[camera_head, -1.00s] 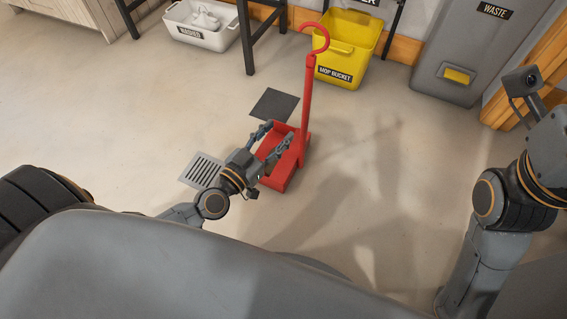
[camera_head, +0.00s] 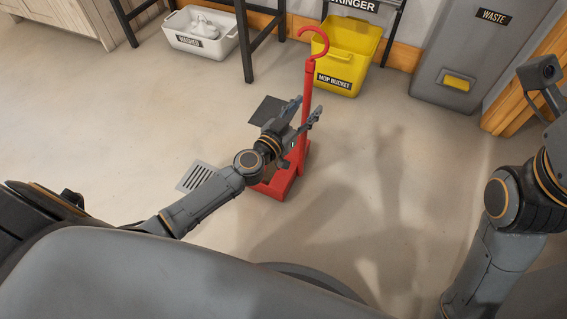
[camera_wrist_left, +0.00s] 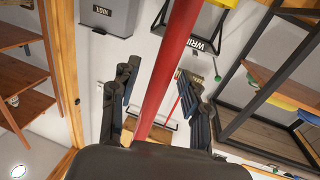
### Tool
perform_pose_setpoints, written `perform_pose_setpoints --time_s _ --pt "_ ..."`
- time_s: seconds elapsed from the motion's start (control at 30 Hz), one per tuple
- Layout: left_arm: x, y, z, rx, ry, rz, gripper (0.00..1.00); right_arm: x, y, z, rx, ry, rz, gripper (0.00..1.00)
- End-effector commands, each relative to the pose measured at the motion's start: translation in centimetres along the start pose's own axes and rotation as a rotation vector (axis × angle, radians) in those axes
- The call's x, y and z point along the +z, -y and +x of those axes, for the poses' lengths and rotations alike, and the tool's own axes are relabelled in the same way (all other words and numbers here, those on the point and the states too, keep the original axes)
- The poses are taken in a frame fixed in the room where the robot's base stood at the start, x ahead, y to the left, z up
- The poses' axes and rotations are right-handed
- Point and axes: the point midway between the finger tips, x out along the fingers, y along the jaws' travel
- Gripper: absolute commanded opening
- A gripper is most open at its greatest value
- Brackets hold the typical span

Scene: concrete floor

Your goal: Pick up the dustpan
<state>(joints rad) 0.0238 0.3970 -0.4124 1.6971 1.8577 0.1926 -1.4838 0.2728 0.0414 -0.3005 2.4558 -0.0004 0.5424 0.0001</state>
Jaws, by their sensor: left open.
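The red dustpan (camera_head: 278,188) stands on the floor near the middle of the head view. Its long upright handle (camera_head: 307,92) ends in a hook at the top. My left gripper (camera_head: 307,107) is open at the handle, above the pan, and its forearm and wrist hide part of the pan. In the left wrist view the red handle (camera_wrist_left: 172,70) runs between the two open fingers, with gaps on both sides. The right arm shows at the right edge of the head view, but its gripper is outside the picture.
A yellow mop bucket (camera_head: 345,50) stands just behind the handle. A grey waste bin (camera_head: 455,55) is at the back right. A white basin (camera_head: 203,42) and a dark-legged rack (camera_head: 247,45) are at the back. A floor grate (camera_head: 196,176) lies left of the dustpan. Floor to the right is clear.

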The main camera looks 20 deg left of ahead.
Motion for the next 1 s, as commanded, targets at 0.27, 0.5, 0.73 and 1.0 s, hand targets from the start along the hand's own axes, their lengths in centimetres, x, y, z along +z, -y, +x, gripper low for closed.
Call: perform_pose_setpoints --time_s 0.27,0.5,0.73,1.0 --pt "0.0 -0.03 0.7 0.0 0.001 0.001 0.46 -0.45 0.05 0.6 -0.005 -0.019 -0.002 0.4" --pt "-0.01 -0.01 0.68 0.0 0.001 0.0 0.06 -0.52 0.04 0.53 -0.004 -0.019 -0.001 0.4" --pt "0.0 0.0 0.67 0.0 0.001 0.001 0.0 -0.51 0.02 0.46 -0.003 -0.019 -0.001 0.4" --pt "0.01 0.04 0.66 -0.001 0.001 0.001 0.0 -0.3 0.01 0.37 -0.002 -0.014 -0.001 0.4"
